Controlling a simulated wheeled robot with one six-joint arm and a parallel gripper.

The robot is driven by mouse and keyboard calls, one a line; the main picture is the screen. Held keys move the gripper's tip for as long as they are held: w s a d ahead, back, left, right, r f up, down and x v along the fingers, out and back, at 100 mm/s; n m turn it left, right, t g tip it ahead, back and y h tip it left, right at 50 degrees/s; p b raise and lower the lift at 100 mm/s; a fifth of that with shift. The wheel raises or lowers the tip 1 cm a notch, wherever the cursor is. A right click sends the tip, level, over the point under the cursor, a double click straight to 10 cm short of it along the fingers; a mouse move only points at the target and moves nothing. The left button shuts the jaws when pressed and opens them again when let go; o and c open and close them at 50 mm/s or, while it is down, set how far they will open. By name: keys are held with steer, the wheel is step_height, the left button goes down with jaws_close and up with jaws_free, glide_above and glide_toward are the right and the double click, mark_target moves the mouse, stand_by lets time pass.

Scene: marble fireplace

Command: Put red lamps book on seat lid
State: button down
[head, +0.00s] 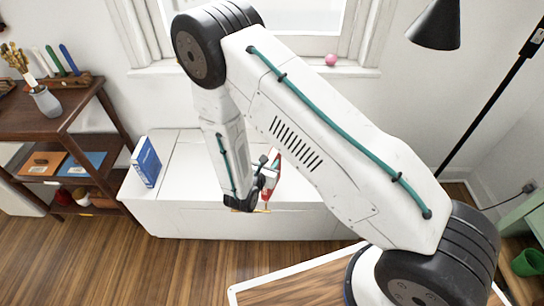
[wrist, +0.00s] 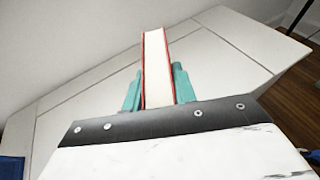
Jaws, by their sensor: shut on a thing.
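The red lamps book (head: 273,175) is held upright by my gripper (head: 262,180) over the front part of the white seat lid (head: 190,165). In the wrist view the book (wrist: 156,65) shows its pale page edges between red covers. The teal fingers of my gripper (wrist: 157,88) press on both sides of it. The seat lid (wrist: 95,85) spreads out behind and below the book in that view. My wrist partly hides the book in the head view, and I cannot tell whether its lower edge touches the lid.
A blue book (head: 147,162) stands at the left end of the lid. A brown shelf (head: 75,125) with a vase (head: 45,100) stands further left. A pink ball (head: 331,60) lies on the window sill. A black floor lamp (head: 437,25) stands at the right. The lid's middle is clear.

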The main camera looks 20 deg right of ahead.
mark_target(274, 149)
steer(key=w+d, duration=0.1)
steer(key=w, duration=0.1)
steer(key=w+d, duration=0.1)
steer(key=w, duration=0.1)
steer(key=w+d, duration=0.2)
steer(key=shift+w+f, duration=0.15)
steer(key=shift+f, duration=0.15)
steer(key=f, duration=0.3)
steer(key=shift+w+d+f, duration=0.2)
steer(key=shift+w+f, duration=0.05)
steer(key=shift+w, duration=0.15)
steer(key=shift+f, duration=0.15)
steer(key=c, duration=1.1)
jaws_free()
